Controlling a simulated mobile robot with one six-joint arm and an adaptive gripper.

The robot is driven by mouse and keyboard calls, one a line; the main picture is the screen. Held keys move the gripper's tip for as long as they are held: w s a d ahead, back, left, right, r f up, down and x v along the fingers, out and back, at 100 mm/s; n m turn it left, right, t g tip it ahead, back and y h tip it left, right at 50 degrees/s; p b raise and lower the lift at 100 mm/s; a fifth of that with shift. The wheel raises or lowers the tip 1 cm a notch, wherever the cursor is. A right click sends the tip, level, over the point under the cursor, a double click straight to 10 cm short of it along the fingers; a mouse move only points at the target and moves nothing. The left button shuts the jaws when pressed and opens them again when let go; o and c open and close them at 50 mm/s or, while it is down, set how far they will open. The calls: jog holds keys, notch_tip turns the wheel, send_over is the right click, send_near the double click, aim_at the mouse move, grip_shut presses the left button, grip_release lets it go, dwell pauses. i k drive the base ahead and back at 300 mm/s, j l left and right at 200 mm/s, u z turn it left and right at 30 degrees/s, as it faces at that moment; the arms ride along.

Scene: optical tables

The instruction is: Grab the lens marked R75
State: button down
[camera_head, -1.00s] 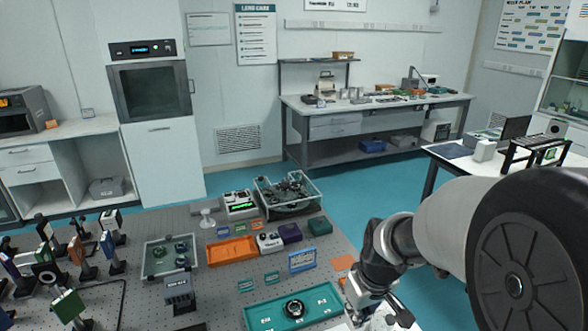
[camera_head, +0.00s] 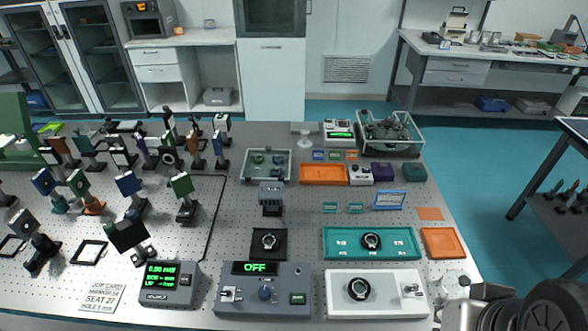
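Three dark round lens-like pieces show in the head view, and their markings are too small to read, so I cannot tell which is R75. One lens (camera_head: 371,241) sits in the middle of the teal tray (camera_head: 340,255). A second lens (camera_head: 359,289) is on the white plate (camera_head: 340,308) at the front. A third lens (camera_head: 268,241) is on a black square base (camera_head: 256,254) left of the tray. My gripper (camera_head: 462,316) is at the lower right edge, right of the white plate. Its fingers cannot be made out, and I see nothing held.
A grey control box (camera_head: 240,296) reading OFF and a smaller display unit (camera_head: 169,283) stand front left. Upright optics on posts crowd the left side.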

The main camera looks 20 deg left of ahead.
aim_at(270, 241)
jog(key=u, duration=1.2)
jog(key=i+j+u, duration=0.15)
jog(key=i+j, duration=0.2)
jog(key=i+j+u, duration=0.2)
jog(key=i, duration=0.25)
jog(key=j, duration=0.1)
